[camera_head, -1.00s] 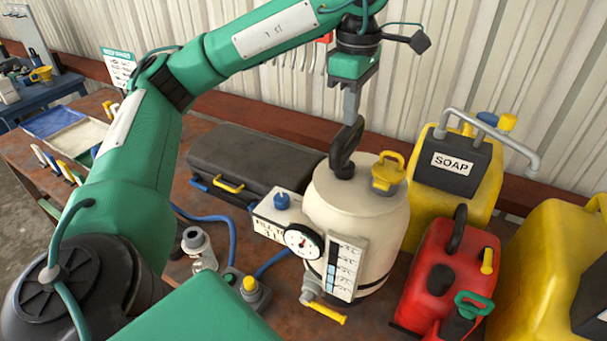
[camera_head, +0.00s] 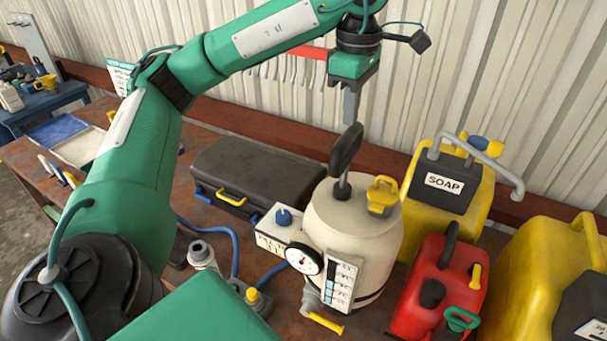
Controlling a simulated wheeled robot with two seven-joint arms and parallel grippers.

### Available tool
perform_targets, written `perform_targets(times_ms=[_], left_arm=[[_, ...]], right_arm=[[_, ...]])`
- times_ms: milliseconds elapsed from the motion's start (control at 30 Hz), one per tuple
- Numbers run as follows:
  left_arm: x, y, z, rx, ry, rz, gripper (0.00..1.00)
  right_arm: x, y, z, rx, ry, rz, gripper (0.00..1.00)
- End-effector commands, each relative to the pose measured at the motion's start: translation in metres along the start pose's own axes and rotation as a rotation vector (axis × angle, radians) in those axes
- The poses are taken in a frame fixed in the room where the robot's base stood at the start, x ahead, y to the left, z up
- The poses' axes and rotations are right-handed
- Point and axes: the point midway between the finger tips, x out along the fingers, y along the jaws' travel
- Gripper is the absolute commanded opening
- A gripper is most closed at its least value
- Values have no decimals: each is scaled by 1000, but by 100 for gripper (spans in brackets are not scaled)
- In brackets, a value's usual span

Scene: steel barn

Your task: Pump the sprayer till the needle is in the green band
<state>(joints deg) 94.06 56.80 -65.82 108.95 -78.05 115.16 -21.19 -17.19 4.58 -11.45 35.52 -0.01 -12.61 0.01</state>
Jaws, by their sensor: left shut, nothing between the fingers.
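The sprayer (camera_head: 345,225) is a cream tank standing upright on the rusty bench. Its black pump handle (camera_head: 346,150) stands above the tank top, with a length of rod showing below it. A round white gauge (camera_head: 304,260) is on the tank's front left; its needle and bands are too small to read. A level strip (camera_head: 340,283) is beside it. My left gripper (camera_head: 352,118) points down, shut and empty, with its tips at the top of the handle; I cannot tell whether they touch. My right gripper is not in view.
A black case (camera_head: 255,165) lies left of the sprayer. A red can (camera_head: 440,285) and a yellow SOAP jug (camera_head: 449,190) stand to its right. A white box with a blue knob (camera_head: 281,229) and a blue hose (camera_head: 236,250) are at its left. The wall is behind.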

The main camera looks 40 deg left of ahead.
Motion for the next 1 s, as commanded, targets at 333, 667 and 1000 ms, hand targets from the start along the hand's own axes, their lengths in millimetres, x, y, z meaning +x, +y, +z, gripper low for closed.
perform_targets(times_ms=[333,667,1000], left_arm=[[0,0,0,0,0,0,0],[14,0,0,0,0,0,0],[31,0,0,0,0,0,0]], right_arm=[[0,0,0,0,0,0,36],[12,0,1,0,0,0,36],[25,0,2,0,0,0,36]])
